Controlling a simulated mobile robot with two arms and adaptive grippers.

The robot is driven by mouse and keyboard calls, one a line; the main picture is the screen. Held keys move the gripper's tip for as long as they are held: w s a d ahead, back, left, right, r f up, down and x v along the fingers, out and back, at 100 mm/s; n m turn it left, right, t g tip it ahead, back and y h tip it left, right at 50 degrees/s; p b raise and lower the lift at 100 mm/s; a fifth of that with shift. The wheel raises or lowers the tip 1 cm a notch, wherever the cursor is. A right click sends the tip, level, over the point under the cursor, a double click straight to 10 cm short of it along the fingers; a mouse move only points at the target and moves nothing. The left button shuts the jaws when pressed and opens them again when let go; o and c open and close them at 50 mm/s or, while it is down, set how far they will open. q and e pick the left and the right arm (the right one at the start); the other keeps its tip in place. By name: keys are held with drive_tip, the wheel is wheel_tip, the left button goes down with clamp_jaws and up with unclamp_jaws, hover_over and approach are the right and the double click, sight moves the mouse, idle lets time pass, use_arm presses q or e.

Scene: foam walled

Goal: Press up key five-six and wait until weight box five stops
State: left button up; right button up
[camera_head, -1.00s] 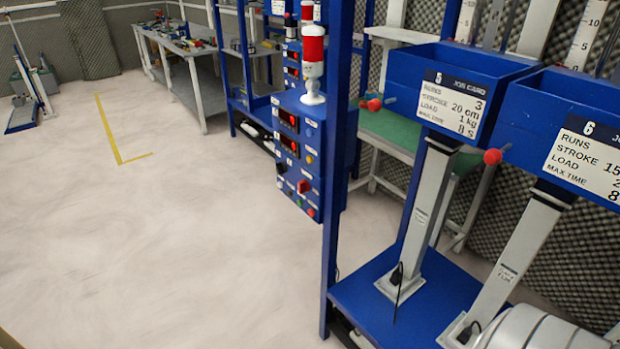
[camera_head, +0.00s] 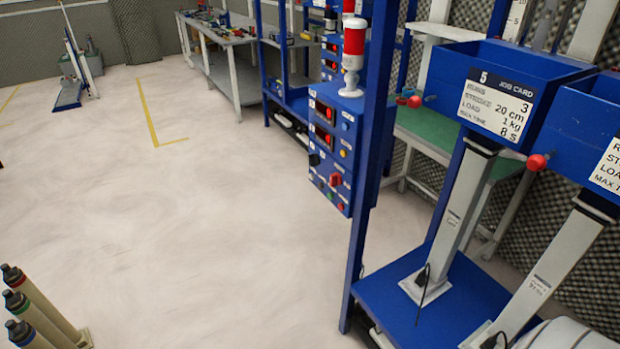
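Weight box five (camera_head: 560,66) is a blue box on a pale slanted column (camera_head: 459,205) at the right. Its job card (camera_head: 494,106) reads 5, 20 cm, 1 kg, 8 s. A blue control box (camera_head: 334,146) hangs on the rack post left of it, with red displays, a red knob (camera_head: 336,179) and small coloured buttons (camera_head: 333,197). I cannot read which key is five-six up. A red and white signal lamp (camera_head: 354,50) stands on top of the control box. Neither of my grippers is in view.
A second blue box (camera_head: 583,115) stands at the right edge. A blue base plate (camera_head: 420,297) carries the columns. A grey workbench (camera_head: 225,62) with tools stands at the back. Several capped tubes (camera_head: 38,312) stand at the lower left. The pale floor in the middle is clear.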

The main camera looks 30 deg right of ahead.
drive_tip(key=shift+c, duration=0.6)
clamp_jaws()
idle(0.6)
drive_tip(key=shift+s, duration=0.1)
